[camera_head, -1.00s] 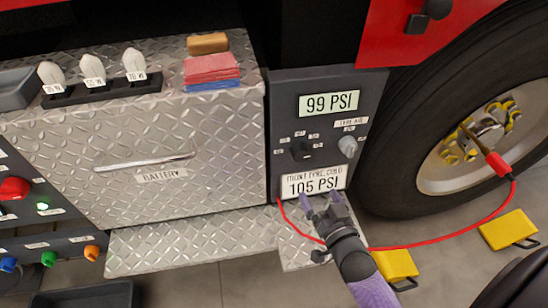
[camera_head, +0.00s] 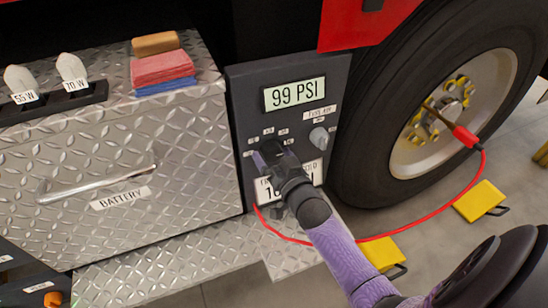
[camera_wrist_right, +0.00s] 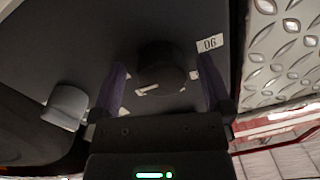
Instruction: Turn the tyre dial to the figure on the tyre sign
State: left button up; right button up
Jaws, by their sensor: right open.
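The black tyre dial (camera_wrist_right: 160,68) sits on the dark panel and carries a pale pointer mark. My right gripper (camera_head: 272,152) is at the dial, open, with one finger on either side of it in the wrist view (camera_wrist_right: 162,92). I cannot tell whether the fingers touch it. Small figure labels surround the dial; one (camera_wrist_right: 210,43) appears upside down as 90. The display (camera_head: 294,94) above reads 99 PSI. The tyre sign (camera_head: 268,192) below is partly covered by my gripper; it read 105 PSI in the earlier view. My left gripper is out of view.
A grey tyre-air knob (camera_head: 318,137) is right of the dial. The wheel (camera_head: 365,130) stands close by on the right, with a red hose (camera_head: 445,215) and yellow chocks (camera_head: 480,200). The battery drawer (camera_head: 110,165) is left of the panel.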

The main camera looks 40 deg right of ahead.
jog(key=c, duration=1.3)
jog(key=shift+o, duration=0.2)
jog(key=shift+n, duration=0.3)
jog(key=shift+r+n+p, duration=0.1)
jog(key=shift+n+p, duration=0.6)
jog(key=shift+n, duration=0.3)
jog(key=n+p, duration=0.1)
jog(key=n, duration=0.2)
jog(key=shift+d+n, duration=0.1)
jog(key=shift+n, duration=0.3)
jog(key=shift+n+g+p, duration=0.3)
jog(key=shift+n+p, duration=0.05)
jog(key=shift+n, duration=0.35)
jog(key=shift+s+n, duration=0.1)
jog(key=shift+n, duration=0.3)
